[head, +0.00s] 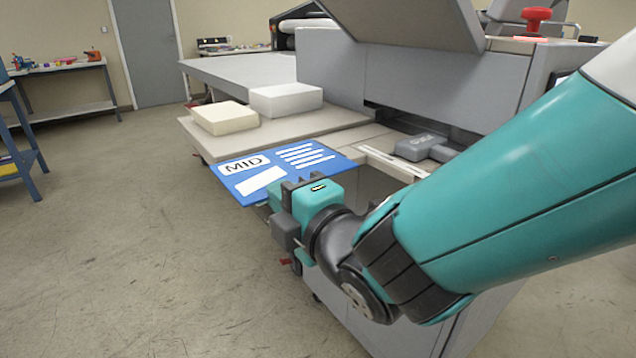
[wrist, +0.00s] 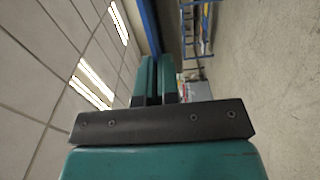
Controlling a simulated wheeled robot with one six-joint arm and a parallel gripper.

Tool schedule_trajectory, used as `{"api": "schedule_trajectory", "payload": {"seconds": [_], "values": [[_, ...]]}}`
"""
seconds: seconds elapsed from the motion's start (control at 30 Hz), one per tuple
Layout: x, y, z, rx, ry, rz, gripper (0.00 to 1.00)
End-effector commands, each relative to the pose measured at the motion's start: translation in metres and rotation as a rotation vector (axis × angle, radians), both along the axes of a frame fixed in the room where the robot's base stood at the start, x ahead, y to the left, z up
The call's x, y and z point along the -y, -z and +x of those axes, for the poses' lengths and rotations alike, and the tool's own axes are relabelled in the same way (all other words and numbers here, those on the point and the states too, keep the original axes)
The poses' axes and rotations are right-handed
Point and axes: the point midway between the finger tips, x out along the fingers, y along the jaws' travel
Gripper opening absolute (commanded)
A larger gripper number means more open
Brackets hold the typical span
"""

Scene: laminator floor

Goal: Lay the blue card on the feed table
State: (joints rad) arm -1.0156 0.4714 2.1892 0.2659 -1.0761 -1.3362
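The blue card (head: 254,172) has white lines and the word "MID" on it. It is roughly flat, at the front edge of the beige table surface (head: 340,117) on the machine, which looks like the feed table. Its far edge overlaps that surface in the picture; I cannot tell whether it touches. My gripper (head: 302,187) is at the card's near edge, shut on it. In the wrist view the card is a thin blue strip (wrist: 148,28), seen edge-on beyond the close-set fingers.
A cream block (head: 224,118) and a white block (head: 286,99) sit on the beige surface behind the card. A grey tool-like object (head: 418,147) lies to the right. The grey machine (head: 440,85) rises behind. Open floor is at the left.

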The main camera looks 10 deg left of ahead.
Motion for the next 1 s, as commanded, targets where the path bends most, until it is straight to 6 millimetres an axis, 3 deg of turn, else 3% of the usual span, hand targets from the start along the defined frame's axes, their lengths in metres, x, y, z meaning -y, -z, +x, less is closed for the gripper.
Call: {"api": "schedule_trajectory", "payload": {"seconds": [0.1, 0.23, 0.63, 1.0], "values": [[0.000, 0.004, 0.000, 0.000, 0.000, 0.000, 0.00], [0.000, 0.003, 0.000, 0.000, 0.000, 0.000, 0.29], [0.004, 0.000, -0.003, 0.000, 0.000, 0.000, 0.29], [0.066, 0.004, -0.055, 0.002, -0.004, 0.002, 0.29]]}}
